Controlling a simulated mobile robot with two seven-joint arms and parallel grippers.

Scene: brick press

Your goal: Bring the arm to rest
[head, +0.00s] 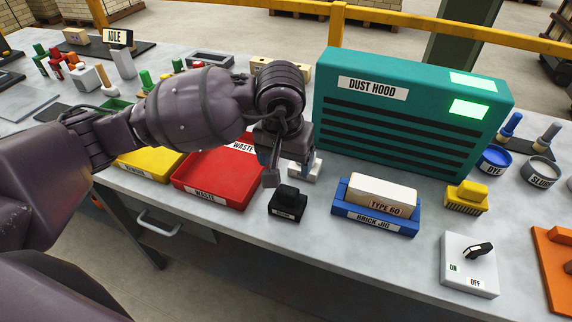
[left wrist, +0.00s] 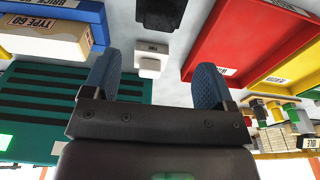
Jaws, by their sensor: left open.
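My left arm comes in from the left over the bench. Its gripper (head: 290,160) hangs above the bench between the red waste tray (head: 210,202) and the dust hood (head: 400,110). In the left wrist view the two blue-padded fingers (left wrist: 155,88) are spread apart with nothing between them. A small white block-like item (left wrist: 151,62) lies on the bench beyond the fingertips, and a black stamp-like item (head: 286,203) stands near it. My right gripper does not show in either view.
A cream TYPE 60 brick (head: 380,195) sits in the blue brick jig (head: 374,220). A yellow brush (head: 467,198) and an ON/OFF switch box (head: 469,265) stand to the right. A yellow tray (head: 150,165) adjoins the red one. Bare bench lies along the front edge.

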